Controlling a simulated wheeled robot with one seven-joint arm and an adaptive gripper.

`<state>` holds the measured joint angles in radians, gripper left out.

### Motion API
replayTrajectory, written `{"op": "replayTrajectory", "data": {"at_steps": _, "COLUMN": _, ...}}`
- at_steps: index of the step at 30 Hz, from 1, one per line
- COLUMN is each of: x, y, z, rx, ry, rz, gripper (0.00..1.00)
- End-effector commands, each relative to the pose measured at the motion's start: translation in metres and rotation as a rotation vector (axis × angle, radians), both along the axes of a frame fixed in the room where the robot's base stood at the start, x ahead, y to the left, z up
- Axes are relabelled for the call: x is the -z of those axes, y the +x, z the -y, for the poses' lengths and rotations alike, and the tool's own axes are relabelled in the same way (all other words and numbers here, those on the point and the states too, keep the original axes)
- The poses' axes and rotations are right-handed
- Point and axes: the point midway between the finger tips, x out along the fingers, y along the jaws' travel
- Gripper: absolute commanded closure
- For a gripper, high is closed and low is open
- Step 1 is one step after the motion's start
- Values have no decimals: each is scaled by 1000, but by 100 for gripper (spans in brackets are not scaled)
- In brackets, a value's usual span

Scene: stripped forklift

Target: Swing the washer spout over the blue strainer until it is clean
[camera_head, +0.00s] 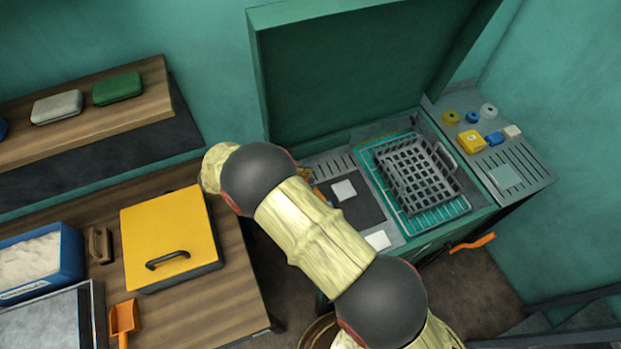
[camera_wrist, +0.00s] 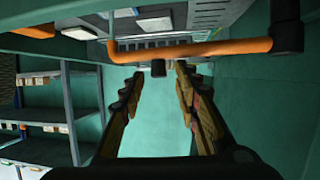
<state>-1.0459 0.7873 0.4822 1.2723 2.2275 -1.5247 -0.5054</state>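The open green washer cabinet (camera_head: 350,90) stands at the back right with its lid up. A dark grey slotted basket (camera_head: 418,172) sits in it on a teal wire rack (camera_head: 375,160). I cannot make out a blue strainer for certain. In the wrist view an orange bar (camera_wrist: 200,48) with a black end crosses beyond my gripper (camera_wrist: 158,72); I cannot tell whether it is the spout. My fingers are apart, with nothing held between them, and the bar looks apart from them. In the head view my arm hides my gripper.
An orange handle (camera_head: 472,242) sticks out from the cabinet front. Small items, including a yellow box (camera_head: 471,141), lie on the right ledge. A wooden bench at left holds a yellow lidded box (camera_head: 168,237) and a blue bin (camera_head: 72,250). Shelves (camera_wrist: 38,115) stand left in the wrist view.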

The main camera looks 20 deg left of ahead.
Motion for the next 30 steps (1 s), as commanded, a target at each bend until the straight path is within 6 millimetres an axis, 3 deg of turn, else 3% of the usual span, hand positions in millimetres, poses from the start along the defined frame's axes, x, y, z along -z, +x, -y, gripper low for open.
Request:
{"op": "replayTrajectory", "data": {"at_steps": 6, "x": -18, "y": -20, "z": -39, "rx": -3, "ry": 3, "rz": 2, "gripper": 68}}
{"op": "replayTrajectory", "data": {"at_steps": 12, "x": -30, "y": -34, "z": -65, "rx": -2, "ry": 2, "rz": 2, "gripper": 68}}
{"op": "replayTrajectory", "data": {"at_steps": 18, "x": -35, "y": -40, "z": -75, "rx": -1, "ry": 2, "rz": 1, "gripper": 68}}
{"op": "replayTrajectory", "data": {"at_steps": 30, "x": -35, "y": -41, "z": -76, "rx": -1, "ry": 2, "rz": 1, "gripper": 68}}
